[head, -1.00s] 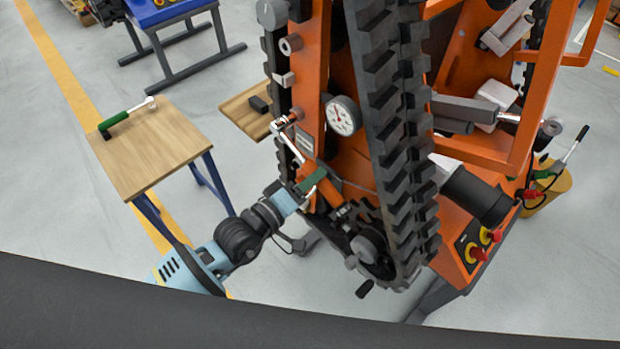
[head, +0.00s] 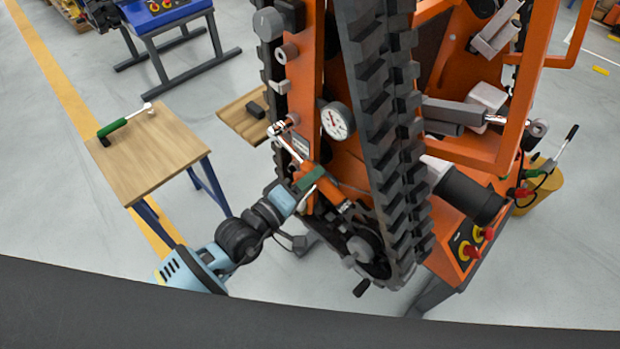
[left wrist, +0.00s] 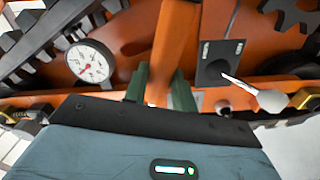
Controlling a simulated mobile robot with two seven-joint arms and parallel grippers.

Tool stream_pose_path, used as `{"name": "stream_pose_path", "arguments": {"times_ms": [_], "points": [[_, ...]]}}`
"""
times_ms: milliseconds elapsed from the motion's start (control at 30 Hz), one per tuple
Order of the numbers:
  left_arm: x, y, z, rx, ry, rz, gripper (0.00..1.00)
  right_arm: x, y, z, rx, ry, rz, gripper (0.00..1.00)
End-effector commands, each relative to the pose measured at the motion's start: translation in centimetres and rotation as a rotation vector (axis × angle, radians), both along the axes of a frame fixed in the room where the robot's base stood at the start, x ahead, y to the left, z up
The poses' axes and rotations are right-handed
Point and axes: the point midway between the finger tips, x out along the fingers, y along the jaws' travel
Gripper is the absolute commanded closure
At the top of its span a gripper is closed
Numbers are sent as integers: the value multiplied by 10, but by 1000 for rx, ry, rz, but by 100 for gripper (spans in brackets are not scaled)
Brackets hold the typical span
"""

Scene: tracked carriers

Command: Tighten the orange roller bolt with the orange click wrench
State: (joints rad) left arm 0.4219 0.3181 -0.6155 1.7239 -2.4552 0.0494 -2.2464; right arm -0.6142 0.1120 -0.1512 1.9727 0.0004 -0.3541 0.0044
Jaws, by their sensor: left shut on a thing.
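The orange click wrench (head: 322,187) has a bright metal shaft and an orange handle and slants along the orange side frame of the carrier. Its metal head (head: 276,128) sits at a roller position at the track's left edge. The head covers that spot, so I cannot see the orange roller bolt or how well the head is seated. My left gripper (head: 311,179), with green fingers, is shut on the wrench's orange handle. In the left wrist view the handle (left wrist: 172,50) runs between the green fingers. My right gripper is not in view.
A dial gauge (head: 337,121) is close to the wrench on the frame. The black track (head: 375,110) rises just right of it. A green-handled wrench (head: 122,123) lies on a wooden table (head: 150,165) at left. A small wooden shelf (head: 240,122) stands behind the track.

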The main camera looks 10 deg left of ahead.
Motion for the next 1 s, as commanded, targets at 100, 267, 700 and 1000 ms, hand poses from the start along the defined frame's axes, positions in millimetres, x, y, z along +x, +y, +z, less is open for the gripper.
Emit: {"name": "stream_pose_path", "arguments": {"times_ms": [100,267,700,1000], "points": [[0,-1,3,-9,1,1,100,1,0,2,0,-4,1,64],[0,-1,10,-37,21,0,100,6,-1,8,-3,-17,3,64],[-2,-3,15,-82,59,0,100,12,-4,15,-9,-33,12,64],[-2,-4,25,-125,89,1,100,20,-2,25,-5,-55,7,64]]}}
